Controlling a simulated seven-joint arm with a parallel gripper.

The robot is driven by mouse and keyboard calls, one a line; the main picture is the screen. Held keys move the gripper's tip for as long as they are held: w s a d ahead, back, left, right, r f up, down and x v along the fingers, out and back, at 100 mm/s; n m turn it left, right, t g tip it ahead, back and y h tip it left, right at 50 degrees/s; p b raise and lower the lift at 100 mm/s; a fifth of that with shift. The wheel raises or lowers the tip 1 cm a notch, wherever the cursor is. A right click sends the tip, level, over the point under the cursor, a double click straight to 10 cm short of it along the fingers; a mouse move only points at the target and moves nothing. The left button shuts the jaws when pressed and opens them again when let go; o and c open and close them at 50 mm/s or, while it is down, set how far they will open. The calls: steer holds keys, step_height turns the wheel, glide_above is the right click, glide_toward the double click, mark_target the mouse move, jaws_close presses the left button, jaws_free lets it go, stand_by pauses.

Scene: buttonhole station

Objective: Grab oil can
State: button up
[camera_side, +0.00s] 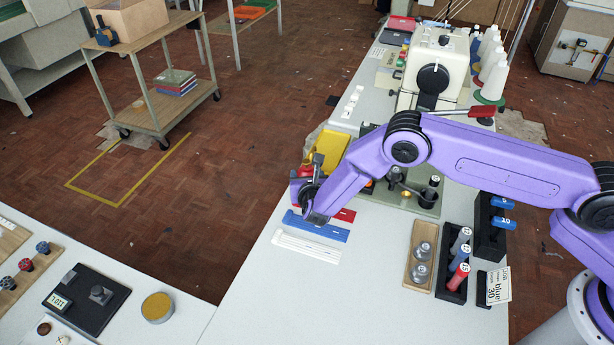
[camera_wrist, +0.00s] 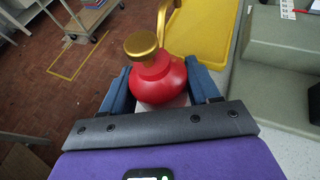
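The oil can (camera_wrist: 157,78) is red with a brass cap and a brass spout, and shows in the middle of the wrist view. My gripper (camera_wrist: 160,88) has its blue-grey fingers on either side of the can's round body. I see no clear gap between the body and the fingers, but the contact faces are hidden. Whether they grip the can cannot be told. In the side view my gripper (camera_side: 307,190) is low over the table by the yellow tray (camera_side: 330,147), and my arm hides most of the can.
Blue (camera_side: 317,227) and white strips (camera_side: 308,246) lie just in front. A wooden tray with metal bobbins (camera_side: 421,255) and a black rack with labelled spools (camera_side: 458,268) stand to the right. The sewing machine (camera_side: 437,70) is behind. The table's left edge is close to my gripper.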

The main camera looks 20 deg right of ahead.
steer(key=c, duration=0.4)
steer(key=shift+o, duration=0.2)
steer(key=shift+r, duration=0.15)
